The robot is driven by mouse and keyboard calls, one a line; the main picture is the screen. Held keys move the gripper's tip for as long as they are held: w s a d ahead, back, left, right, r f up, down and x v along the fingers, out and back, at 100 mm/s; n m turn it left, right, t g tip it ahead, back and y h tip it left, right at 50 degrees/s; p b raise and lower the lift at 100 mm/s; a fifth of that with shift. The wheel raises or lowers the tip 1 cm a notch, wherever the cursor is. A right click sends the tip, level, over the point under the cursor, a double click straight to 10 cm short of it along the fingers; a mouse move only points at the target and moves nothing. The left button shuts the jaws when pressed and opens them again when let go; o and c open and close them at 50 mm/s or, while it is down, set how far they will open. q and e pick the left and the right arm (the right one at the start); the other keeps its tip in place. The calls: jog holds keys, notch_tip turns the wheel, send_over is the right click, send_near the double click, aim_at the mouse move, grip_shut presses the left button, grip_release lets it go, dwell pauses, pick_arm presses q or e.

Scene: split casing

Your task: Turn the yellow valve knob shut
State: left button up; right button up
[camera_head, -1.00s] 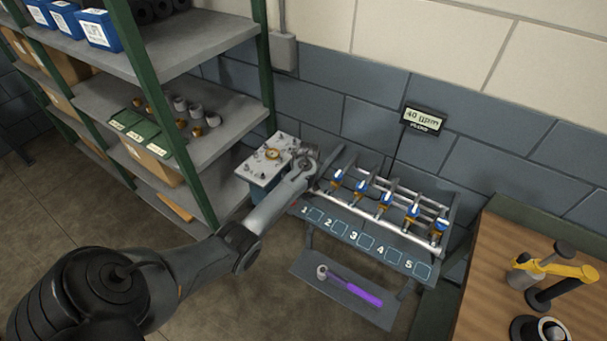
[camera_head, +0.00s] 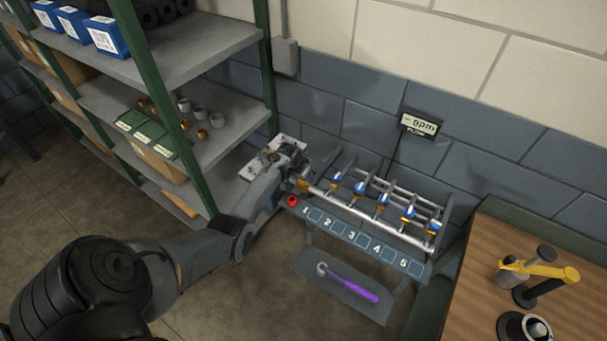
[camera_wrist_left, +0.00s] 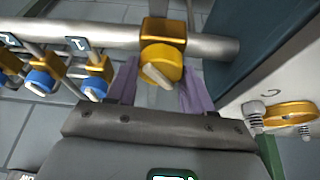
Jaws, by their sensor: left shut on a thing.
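The yellow valve knob (camera_wrist_left: 160,65) sits on a brass body on the grey pipe, at the top middle of the left wrist view. It has a pale pointer bar lying diagonally across its face. The purple fingers of my left gripper (camera_wrist_left: 160,80) stand on both sides of the knob and are shut on it. In the head view, the yellow knob (camera_head: 303,186) shows at the left end of the pipe rack, partly hidden by my left wrist. My right gripper is not in view.
Several blue knobs (camera_head: 360,187) line the pipe rack above numbered squares. A red button (camera_head: 292,200) is close to my left arm. A purple-handled tool (camera_head: 350,285) lies on the lower tray. A gpm display (camera_head: 420,124) hangs on the wall. Green-posted shelves (camera_head: 172,105) stand left.

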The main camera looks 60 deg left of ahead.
pick_arm(q)
jog(key=shift+a+m+h, duration=0.15)
jog(key=shift+m+h, duration=0.25)
jog(key=shift+m, duration=0.5)
jog(key=shift+m+h+b, duration=0.4)
jog(key=shift+m, duration=0.5)
jog(key=shift+a+f+m+h+b, duration=0.15)
jog(key=shift+m+h+b, duration=0.25)
jog(key=shift+m+b, duration=0.6)
jog(key=shift+m+h+b, duration=0.3)
jog(key=shift+m+b, duration=0.3)
jog(key=shift+m, duration=0.6)
jog(key=o, duration=1)
jog(key=shift+r, duration=0.25)
